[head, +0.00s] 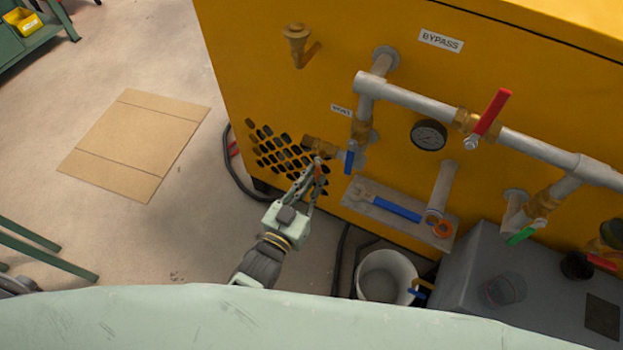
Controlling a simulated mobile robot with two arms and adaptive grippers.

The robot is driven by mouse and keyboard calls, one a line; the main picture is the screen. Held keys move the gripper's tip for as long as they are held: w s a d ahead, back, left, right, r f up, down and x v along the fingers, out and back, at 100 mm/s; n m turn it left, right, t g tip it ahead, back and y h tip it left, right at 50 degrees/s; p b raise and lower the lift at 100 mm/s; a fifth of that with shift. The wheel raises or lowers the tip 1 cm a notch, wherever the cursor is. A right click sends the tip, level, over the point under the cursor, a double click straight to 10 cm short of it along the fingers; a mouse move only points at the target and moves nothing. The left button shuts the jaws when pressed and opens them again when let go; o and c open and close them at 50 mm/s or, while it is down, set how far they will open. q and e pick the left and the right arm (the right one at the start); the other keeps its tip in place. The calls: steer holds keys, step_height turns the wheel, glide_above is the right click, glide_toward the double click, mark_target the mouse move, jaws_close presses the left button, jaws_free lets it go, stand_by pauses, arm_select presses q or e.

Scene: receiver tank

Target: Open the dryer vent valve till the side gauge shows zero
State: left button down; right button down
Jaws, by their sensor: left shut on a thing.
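The yellow dryer cabinet (260,70) fills the upper right of the head view. A small brass valve (322,147) sticks out low on its side, left of a blue lever (349,162). My left gripper (316,176) reaches up to this brass valve from below. It is shut on a small orange-red handle, mostly hidden between the fingers. How far the valve is turned cannot be told. The round dark gauge (428,135) sits on the side, right of the valve; its needle is too small to read. My right gripper is not in view.
A grey pipe (425,105) carries a red lever (490,115). Below are a shelf (365,205) with a blue-handled tool, a white bucket (386,268) and a grey box (465,280). Flat cardboard (135,145) lies on open floor at left.

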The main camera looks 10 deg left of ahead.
arm_select(q)
steer(key=shift+f, duration=0.1)
steer(key=c, duration=1.7)
jaws_free()
steer(key=shift+c, duration=0.2)
steer(key=v, duration=1.2)
